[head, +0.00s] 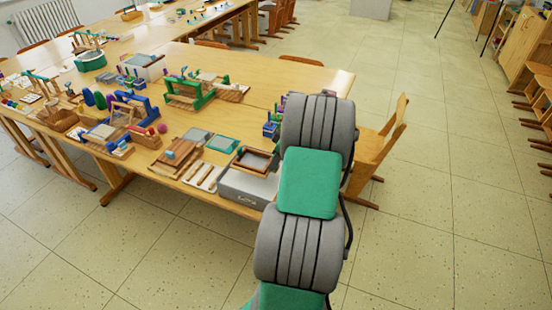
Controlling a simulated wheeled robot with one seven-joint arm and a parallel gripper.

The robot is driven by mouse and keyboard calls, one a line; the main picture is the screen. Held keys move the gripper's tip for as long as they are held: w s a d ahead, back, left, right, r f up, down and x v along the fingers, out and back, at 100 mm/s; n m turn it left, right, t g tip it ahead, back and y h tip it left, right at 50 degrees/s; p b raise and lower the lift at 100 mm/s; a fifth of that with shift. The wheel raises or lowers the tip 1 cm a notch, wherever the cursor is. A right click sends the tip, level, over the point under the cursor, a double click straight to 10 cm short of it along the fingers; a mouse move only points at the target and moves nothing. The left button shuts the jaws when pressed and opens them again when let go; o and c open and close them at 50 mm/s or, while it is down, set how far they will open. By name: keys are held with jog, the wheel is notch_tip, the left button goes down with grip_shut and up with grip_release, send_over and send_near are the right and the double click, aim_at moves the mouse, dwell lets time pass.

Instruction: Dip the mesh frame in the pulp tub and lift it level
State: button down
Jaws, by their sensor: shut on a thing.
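A wooden frame (255,159), which looks like the mesh frame, shows at the top of a grey tub (242,189) at the near right corner of the table. I cannot tell whether it rests on the rim, hangs above it or sits inside. The tub's right side and part of its inside are hidden behind my arm. My gripper is not in view; my own arm's grey and green links cover the area right of the tub. The pulp is not clearly visible.
The wooden table (300,78) is crowded left of the tub. A teal tray (221,144), wooden boards (178,157) and a green-framed stand (188,95) are on it. A wooden chair (378,145) stands close right of my arm. The floor at right is open.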

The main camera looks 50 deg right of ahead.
jog(key=shift+f+b, duration=3.15)
jog(key=shift+f, duration=1.2)
jog(key=shift+r, duration=0.1)
jog(key=shift+r+p, duration=2)
jog(key=shift+r, duration=1.5)
jog(key=shift+r+p, duration=1.45)
jog(key=shift+r, duration=1)
